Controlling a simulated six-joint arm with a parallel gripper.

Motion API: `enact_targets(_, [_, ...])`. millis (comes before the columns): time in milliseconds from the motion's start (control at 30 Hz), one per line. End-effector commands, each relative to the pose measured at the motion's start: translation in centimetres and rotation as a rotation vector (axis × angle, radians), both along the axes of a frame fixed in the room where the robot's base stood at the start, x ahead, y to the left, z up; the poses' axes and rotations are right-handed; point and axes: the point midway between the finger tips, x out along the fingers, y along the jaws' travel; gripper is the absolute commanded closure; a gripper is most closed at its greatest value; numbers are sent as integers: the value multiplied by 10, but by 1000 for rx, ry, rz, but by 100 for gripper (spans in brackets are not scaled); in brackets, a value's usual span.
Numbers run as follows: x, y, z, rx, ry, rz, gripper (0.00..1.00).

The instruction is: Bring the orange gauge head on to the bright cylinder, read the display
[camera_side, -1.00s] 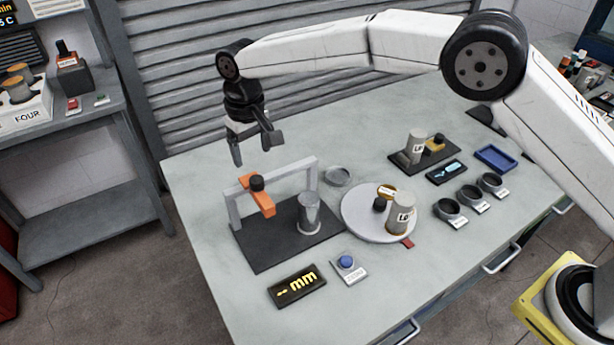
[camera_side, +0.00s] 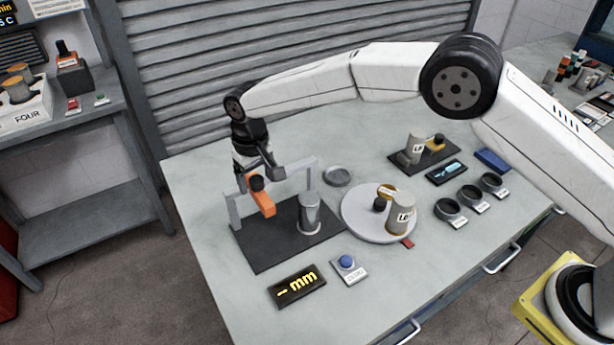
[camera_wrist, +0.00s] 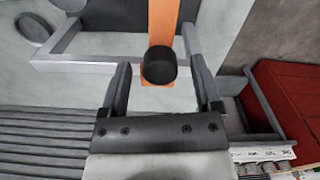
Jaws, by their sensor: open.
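The orange gauge head (camera_side: 263,203) hangs on a grey gantry frame (camera_side: 235,211) with a black knob (camera_side: 257,182) on top. The bright cylinder (camera_side: 309,214) stands upright on a dark base plate (camera_side: 271,250), to the right of the gauge head and apart from it. My gripper (camera_side: 258,176) is open, just above and around the knob in the side view. In the wrist view the knob (camera_wrist: 160,66) lies between and slightly beyond my open fingers (camera_wrist: 164,80), with the orange bar (camera_wrist: 163,20) behind it. The display (camera_side: 297,286) shows a dash and "mm".
A box with a blue button (camera_side: 347,263) stands beside the display. A round turntable (camera_side: 355,218) with a labelled canister (camera_side: 400,213) is right of the plate. An empty grey dish (camera_side: 337,177) and several dark cups (camera_side: 451,213) sit further right.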

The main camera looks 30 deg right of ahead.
Motion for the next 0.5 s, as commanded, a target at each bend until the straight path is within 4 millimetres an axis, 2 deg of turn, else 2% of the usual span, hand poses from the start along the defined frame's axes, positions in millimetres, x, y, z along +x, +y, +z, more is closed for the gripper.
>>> enact_targets(67, [0,0,0,0,0,0,19])
enact_targets(333, [0,0,1,0,0,0,100])
enact_targets(500, [0,0,1,0,-1,0,100])
